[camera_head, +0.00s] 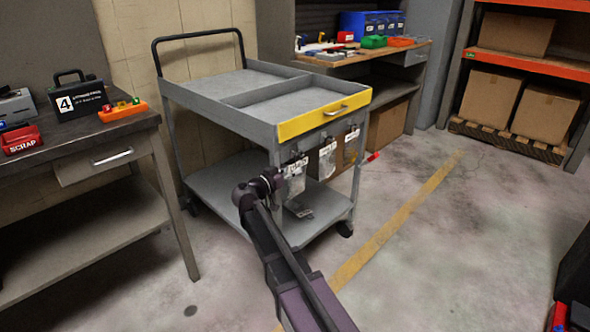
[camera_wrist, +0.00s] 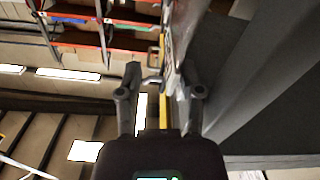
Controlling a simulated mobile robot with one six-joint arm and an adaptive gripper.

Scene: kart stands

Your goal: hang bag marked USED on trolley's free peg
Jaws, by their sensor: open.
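The grey trolley (camera_head: 246,113) has a yellow drawer front, with several bags hanging below it. No free peg can be made out. My gripper (camera_head: 270,182) is close to the left bag, partly hidden by my arm. In the wrist view my gripper (camera_wrist: 162,86) is open, with a small metal hook-like part (camera_wrist: 151,79) between its fingers.
A workbench (camera_head: 80,140) with a black case (camera_head: 78,98) and a red box (camera_head: 21,140) stands at the left. Behind are another bench (camera_head: 365,62) with bins and a rack of cardboard boxes (camera_head: 545,110).

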